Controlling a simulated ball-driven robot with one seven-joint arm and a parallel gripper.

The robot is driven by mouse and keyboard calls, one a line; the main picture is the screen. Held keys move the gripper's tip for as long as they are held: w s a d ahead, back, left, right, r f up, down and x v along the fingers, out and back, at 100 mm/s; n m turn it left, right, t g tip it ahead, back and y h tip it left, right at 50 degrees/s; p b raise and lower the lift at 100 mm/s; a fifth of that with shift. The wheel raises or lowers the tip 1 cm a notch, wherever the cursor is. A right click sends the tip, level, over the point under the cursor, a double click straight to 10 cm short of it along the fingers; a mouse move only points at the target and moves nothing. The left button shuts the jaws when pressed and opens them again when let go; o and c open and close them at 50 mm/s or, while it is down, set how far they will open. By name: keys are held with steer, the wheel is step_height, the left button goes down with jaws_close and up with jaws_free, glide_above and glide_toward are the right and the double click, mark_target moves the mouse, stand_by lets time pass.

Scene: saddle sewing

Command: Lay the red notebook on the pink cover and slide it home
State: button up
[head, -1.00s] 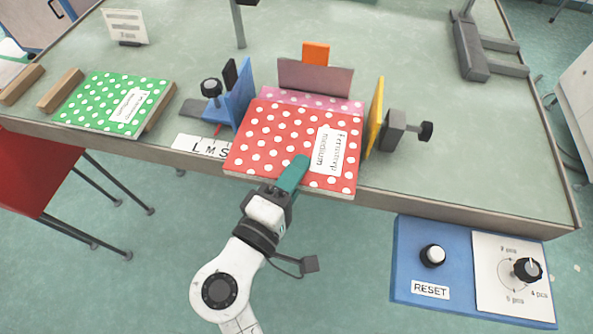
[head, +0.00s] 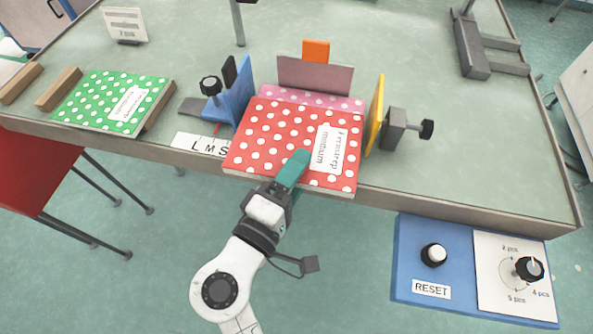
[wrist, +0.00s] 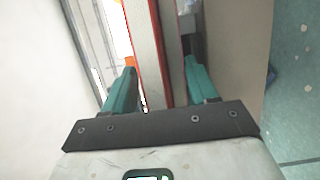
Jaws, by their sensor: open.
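The red notebook (head: 262,145), white-dotted with a white label, lies between a blue side guide (head: 238,95) and a yellow side guide (head: 375,115). Its near edge overhangs the table front. The pink dotted cover (head: 315,99) shows as a strip behind it; the rest is hidden under the notebook. My gripper (head: 296,168) is at the notebook's near edge, one teal finger over its top. In the wrist view my gripper (wrist: 161,70) is open, with a red-edged board, seemingly the notebook's edge (wrist: 146,50), between its fingers. Contact cannot be told.
A grey-mauve back stop (head: 315,76) with an orange tab stands behind the cover. A green dotted notebook (head: 112,100) lies at left. A black clamp knob (head: 427,129) is right of the yellow guide. A blue control panel (head: 415,265) hangs at front right.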

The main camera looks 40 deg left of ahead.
steer(key=s+d, duration=0.5)
steer(key=s, duration=0.3)
steer(key=shift+s, duration=0.3)
stand_by(1.3)
steer(key=shift+d, duration=0.1)
stand_by(0.6)
